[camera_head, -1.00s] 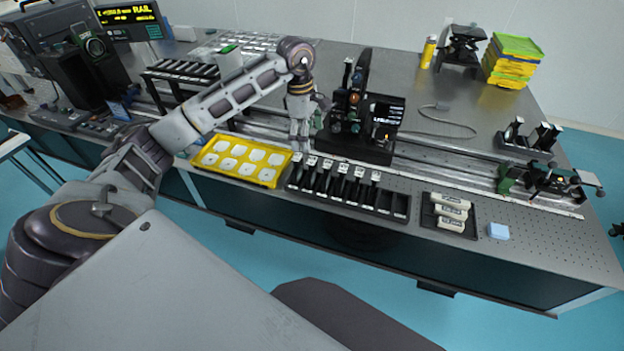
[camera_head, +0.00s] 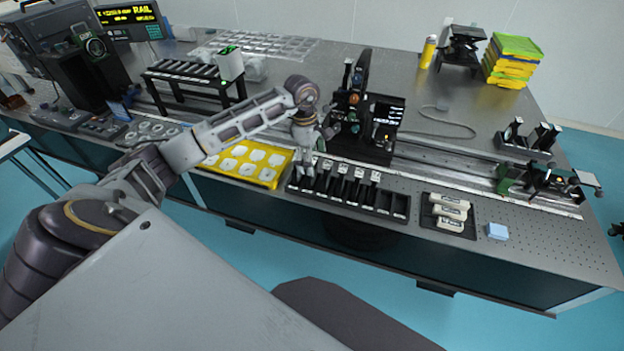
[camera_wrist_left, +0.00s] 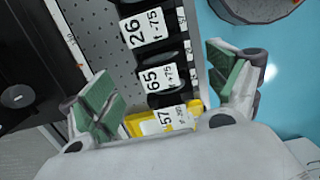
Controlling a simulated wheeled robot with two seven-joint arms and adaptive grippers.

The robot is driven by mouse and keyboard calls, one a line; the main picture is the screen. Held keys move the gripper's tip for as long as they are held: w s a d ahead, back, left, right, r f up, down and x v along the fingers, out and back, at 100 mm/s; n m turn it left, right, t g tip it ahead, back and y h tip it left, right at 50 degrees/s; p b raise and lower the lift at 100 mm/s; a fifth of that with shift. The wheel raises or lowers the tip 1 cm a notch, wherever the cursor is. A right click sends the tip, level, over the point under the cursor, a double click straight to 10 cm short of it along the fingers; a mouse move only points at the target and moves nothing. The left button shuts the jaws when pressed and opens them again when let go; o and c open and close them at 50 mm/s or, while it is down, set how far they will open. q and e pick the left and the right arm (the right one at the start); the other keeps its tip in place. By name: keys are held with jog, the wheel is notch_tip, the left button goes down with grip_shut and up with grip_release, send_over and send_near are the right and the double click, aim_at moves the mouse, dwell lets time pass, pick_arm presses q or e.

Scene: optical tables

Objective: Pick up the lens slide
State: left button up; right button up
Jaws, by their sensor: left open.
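The lens slides stand in a black slotted rack (camera_head: 385,203) at the front of the table, with white labels on top. In the left wrist view I see a slide labelled 26 (camera_wrist_left: 140,30), one labelled 65 (camera_wrist_left: 160,77) and one labelled 57 (camera_wrist_left: 177,118). My left gripper (camera_head: 308,168) is over the rack's left end, pointing down. In the left wrist view its open green-padded fingers (camera_wrist_left: 168,92) are on either side of the row, around the 57 and 65 slides, with nothing held. Contact with a slide cannot be told. My right gripper is not in view.
A yellow tray (camera_head: 207,166) with white pieces lies left of the rack. A black optical assembly (camera_head: 375,155) and a rail (camera_head: 440,171) stand behind it. A dark tray with white blocks (camera_head: 430,222) and a blue block (camera_head: 497,231) are to the right.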

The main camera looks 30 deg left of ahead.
pick_arm(q)
jog(key=shift+f, duration=0.4)
jog(key=shift+d+f+p, duration=0.1)
jog(key=shift+f+p, duration=0.2)
jog(key=shift+f, duration=0.4)
jog(key=shift+w+d+f, duration=0.1)
jog(key=shift+f, duration=1.4)
jog(key=c, duration=1.2)
jog(key=shift+c, duration=0.2)
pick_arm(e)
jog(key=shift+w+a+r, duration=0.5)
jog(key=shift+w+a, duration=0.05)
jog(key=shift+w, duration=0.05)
